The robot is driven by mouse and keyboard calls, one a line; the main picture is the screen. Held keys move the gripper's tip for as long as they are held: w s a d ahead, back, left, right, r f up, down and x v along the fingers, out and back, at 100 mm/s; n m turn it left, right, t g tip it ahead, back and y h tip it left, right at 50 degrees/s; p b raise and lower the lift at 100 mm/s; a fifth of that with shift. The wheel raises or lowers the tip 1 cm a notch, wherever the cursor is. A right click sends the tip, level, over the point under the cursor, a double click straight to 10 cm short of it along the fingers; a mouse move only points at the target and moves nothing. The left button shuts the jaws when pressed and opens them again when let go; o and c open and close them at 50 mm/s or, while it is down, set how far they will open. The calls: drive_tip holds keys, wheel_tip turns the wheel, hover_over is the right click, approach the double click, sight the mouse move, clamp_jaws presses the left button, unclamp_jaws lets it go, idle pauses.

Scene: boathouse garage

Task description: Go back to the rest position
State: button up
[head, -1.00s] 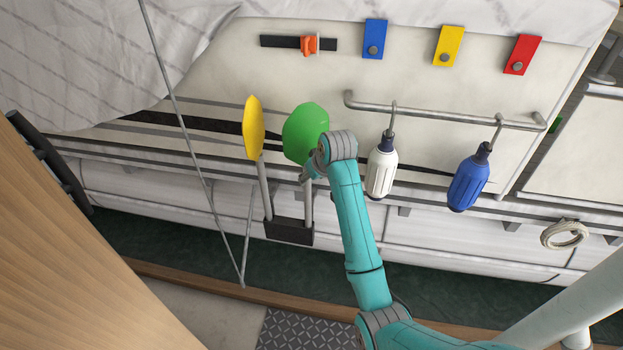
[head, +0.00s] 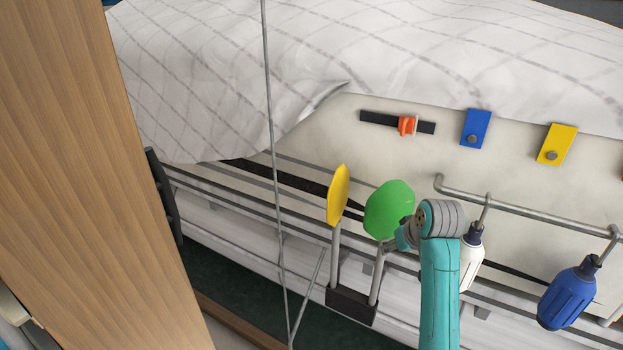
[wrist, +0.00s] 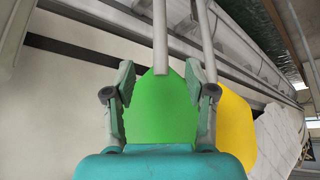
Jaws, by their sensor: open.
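My gripper (wrist: 160,76) is open in the wrist view, one finger on each side of the green paddle-shaped piece (wrist: 160,110). I cannot tell whether the fingers touch it. In the head view the green piece (head: 387,208) stands upright on a grey rod, and my gripper (head: 398,240) is at its lower right edge, partly hidden by my wrist. A yellow paddle (head: 338,195) stands to its left; it also shows at the right in the wrist view (wrist: 236,125). Both rods rise from a dark holder (head: 350,305).
A white handled float (head: 472,250) and a blue one (head: 570,295) hang from a grey rail (head: 520,212) on the right. A thin grey line (head: 272,150) crosses at the left, beside a wooden panel (head: 150,200). A white patterned cover (head: 400,60) lies behind.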

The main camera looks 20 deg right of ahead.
drive_tip(key=s+a+f+t, duration=0.1)
drive_tip(key=s+a+f, duration=0.1)
drive_tip(key=a+f, duration=0.3)
drive_tip(key=s+a+f+t, duration=0.1)
drive_tip(key=s+a+f, duration=0.2)
drive_tip(key=f, duration=0.5)
drive_tip(key=s+a+f+t, duration=0.2)
drive_tip(key=s+a+f, duration=0.55)
drive_tip(key=s, duration=0.35)
drive_tip(key=s+a+r+n+t, duration=0.15)
drive_tip(key=s+a, duration=0.25)
drive_tip(key=s, duration=0.4)
drive_tip(key=s+a+r+t, duration=0.1)
drive_tip(key=s+a+r, duration=0.15)
drive_tip(key=s, duration=0.55)
drive_tip(key=s+a+r+n+t+y, duration=0.1)
drive_tip(key=s+a+r+t, duration=0.1)
drive_tip(key=s+r, duration=0.7)
drive_tip(key=s+a, duration=0.1)
drive_tip(key=s, duration=0.1)
drive_tip(key=shift+s, duration=0.35)
